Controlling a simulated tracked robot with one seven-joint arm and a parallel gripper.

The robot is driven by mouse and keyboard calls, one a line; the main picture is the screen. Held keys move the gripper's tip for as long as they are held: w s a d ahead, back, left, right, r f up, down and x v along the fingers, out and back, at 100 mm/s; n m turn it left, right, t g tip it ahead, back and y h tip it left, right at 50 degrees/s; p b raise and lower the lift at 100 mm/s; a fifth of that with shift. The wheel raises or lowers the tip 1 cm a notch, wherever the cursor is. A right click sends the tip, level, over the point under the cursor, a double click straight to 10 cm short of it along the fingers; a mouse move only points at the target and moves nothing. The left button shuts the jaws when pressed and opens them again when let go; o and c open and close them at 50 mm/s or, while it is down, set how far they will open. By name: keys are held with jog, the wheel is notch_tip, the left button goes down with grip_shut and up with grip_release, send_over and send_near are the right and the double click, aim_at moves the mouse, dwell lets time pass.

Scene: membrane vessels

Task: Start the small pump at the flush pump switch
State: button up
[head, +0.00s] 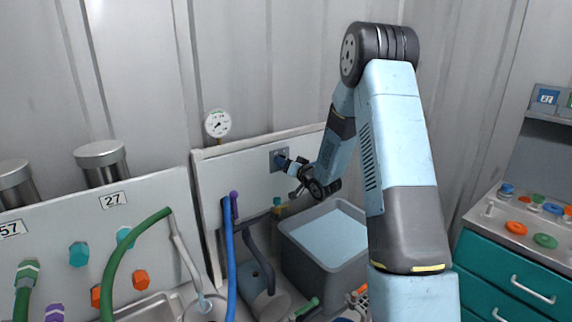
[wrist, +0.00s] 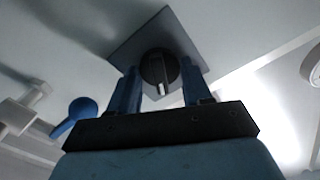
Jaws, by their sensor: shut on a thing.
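The flush pump switch is a black rotary knob (wrist: 160,70) on a grey square plate (wrist: 145,35). In the head view its plate (head: 279,153) is on the white panel above the grey tub. My gripper (wrist: 160,92) has its two blue fingers on either side of the knob, shut on it. A pale pointer mark shows on the knob, toward my gripper's palm in the wrist view. In the head view my gripper (head: 282,161) reaches the plate and hides the knob.
A grey tub (head: 328,268) of bluish liquid stands below the switch. A round gauge (head: 217,124) is above the panel at left. Blue (head: 229,265) and green (head: 135,248) hoses rise at left. A teal drawer cabinet (head: 510,283) stands at right. A blue lever (wrist: 75,117) is left of my gripper.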

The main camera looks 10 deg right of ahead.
jog(key=shift+d+m, duration=0.2)
jog(key=shift+m, duration=0.2)
jog(key=o, duration=1)
jog(key=shift+a, duration=0.1)
jog(key=shift+o, duration=0.2)
jog(key=v, duration=1.3)
jog(key=shift+s, duration=0.3)
